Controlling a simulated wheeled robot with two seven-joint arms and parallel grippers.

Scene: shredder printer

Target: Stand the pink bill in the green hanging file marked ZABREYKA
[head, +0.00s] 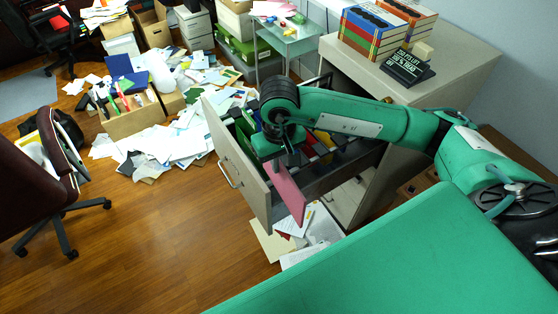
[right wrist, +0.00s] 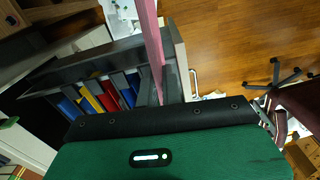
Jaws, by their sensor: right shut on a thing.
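The pink bill (head: 287,192) hangs from my right gripper (head: 286,158), which is shut on it. It is a stiff, tilted sheet by the near side of the open file drawer, close to the drawer front (head: 232,165). It shows edge-on as a pink strip in the right wrist view (right wrist: 152,45). Green hanging files (head: 243,138) stand inside the drawer, behind and left of my gripper, partly hidden by it. No name is readable on the files, so I cannot tell which is marked ZABREYKA. My left gripper is not in view.
Blue, yellow and red files (right wrist: 92,98) fill another part of the drawer. The cabinet (head: 440,75) carries books (head: 372,38) and a black sign (head: 407,68). Papers (head: 180,140) litter the floor. A chair (head: 40,180) stands left; the floor between is clear.

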